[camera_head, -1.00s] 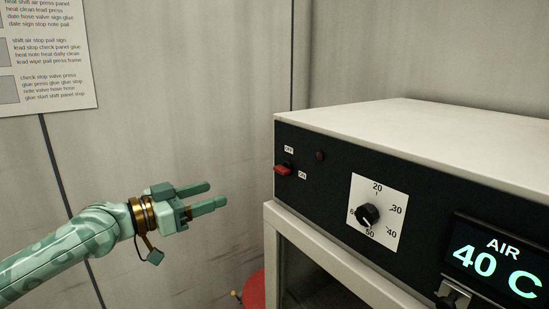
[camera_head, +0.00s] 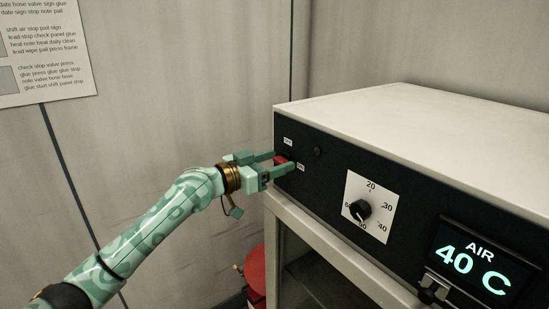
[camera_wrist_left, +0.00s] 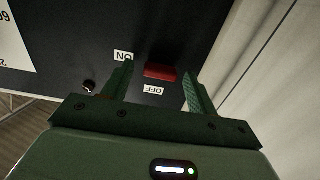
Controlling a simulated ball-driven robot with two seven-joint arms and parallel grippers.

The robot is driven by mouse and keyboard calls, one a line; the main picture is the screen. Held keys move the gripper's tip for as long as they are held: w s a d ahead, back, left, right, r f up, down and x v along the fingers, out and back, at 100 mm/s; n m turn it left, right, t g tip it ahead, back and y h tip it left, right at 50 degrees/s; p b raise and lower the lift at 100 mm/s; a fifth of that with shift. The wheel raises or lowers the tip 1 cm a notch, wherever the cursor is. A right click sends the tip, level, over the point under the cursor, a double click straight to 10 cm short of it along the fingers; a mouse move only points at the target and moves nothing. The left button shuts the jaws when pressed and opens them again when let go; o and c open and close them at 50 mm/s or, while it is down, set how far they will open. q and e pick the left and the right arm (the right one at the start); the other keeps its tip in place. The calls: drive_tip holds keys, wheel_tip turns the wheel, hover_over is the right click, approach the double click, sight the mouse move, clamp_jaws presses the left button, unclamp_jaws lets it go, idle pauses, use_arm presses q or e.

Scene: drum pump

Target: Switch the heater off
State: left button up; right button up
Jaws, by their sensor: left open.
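The heater's black front panel (camera_head: 330,180) carries a red switch (camera_head: 281,159) at its left end, between an OFF label (camera_head: 288,141) above and an ON label (camera_head: 300,167) below. My left gripper (camera_head: 284,161) is open at the panel, its fingers on either side of the switch and partly hiding it. In the left wrist view the red switch (camera_wrist_left: 160,72) lies between the two spread fingers, with a gap to each. I cannot tell for sure which way the switch is set. A small round lamp (camera_head: 317,151) beside it looks dim. My right gripper is not in view.
A dial (camera_head: 361,209) on a white scale and a display (camera_head: 474,267) reading AIR 40 C are farther right on the panel. A pale frame (camera_head: 330,262) stands below, with a red object (camera_head: 256,270) beside it. Free space lies before the wall at left.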

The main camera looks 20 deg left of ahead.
use_arm(q)
drive_tip(key=shift+w+d, duration=0.1)
drive_tip(key=shift+d, duration=0.05)
drive_tip(key=c, duration=1)
drive_tip(key=shift+r+n, duration=0.1)
drive_tip(key=shift+n, duration=0.3)
drive_tip(key=n+p, duration=0.2)
drive_tip(key=n, duration=0.1)
drive_tip(key=n+p, duration=0.1)
drive_tip(key=n, duration=0.3)
drive_tip(key=shift+w+n+p, duration=0.1)
drive_tip(key=shift+n+p, duration=0.2)
drive_tip(key=n+p, duration=0.1)
drive_tip(key=n, duration=0.4)
drive_tip(key=shift+a+p, duration=0.2)
drive_tip(key=shift+p, duration=0.2)
drive_tip(key=n+p, duration=0.1)
drive_tip(key=n, duration=0.3)
drive_tip(key=shift+f, duration=0.2)
drive_tip(key=shift+n, duration=0.4)
